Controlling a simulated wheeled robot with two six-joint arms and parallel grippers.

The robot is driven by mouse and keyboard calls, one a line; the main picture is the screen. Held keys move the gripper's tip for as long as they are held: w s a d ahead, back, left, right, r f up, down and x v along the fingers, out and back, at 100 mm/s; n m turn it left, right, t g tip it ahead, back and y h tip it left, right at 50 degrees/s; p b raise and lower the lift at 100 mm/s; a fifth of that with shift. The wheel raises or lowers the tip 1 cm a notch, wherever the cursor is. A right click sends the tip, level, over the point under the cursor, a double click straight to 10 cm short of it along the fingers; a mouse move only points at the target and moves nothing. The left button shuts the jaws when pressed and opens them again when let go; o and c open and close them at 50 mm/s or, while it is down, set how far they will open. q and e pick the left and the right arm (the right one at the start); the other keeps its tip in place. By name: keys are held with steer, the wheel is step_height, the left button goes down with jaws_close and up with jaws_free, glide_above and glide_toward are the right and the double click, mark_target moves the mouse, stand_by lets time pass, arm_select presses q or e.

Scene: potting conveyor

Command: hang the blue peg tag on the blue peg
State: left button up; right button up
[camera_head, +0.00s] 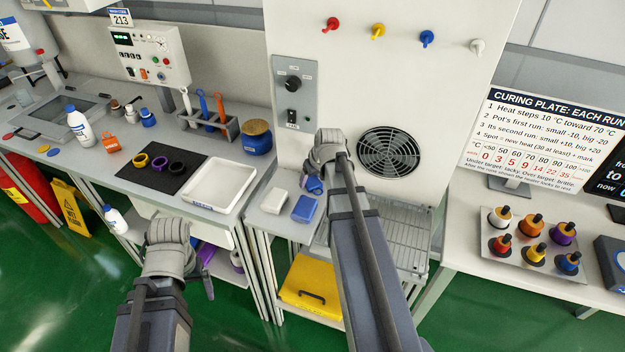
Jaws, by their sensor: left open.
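The blue peg (427,39) sticks out of the upper white panel, between the yellow peg (378,31) and the white peg (477,46). Nothing is seen hanging on it. My left gripper (208,283) is open, low in front of the left bench.
A red peg (332,24) is at the panel's left. A blue box (306,208) and a white box (276,200) lie below the right gripper. A white tray (234,180) and a rack of bottles (492,247) stand on the benches.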

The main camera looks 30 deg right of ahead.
mark_target(316, 188)
steer(key=shift+o, duration=1.1)
steer(key=shift+f, duration=0.2)
steer(key=p+v, duration=0.6)
steer(key=v, duration=0.1)
steer(key=shift+w+r, duration=0.15)
steer(key=shift+w, duration=0.25)
steer(key=shift+s+r+p, duration=0.2)
steer(key=shift+r+p, duration=0.2)
steer(key=shift+p, duration=0.15)
steer(key=shift+a+f, duration=0.1)
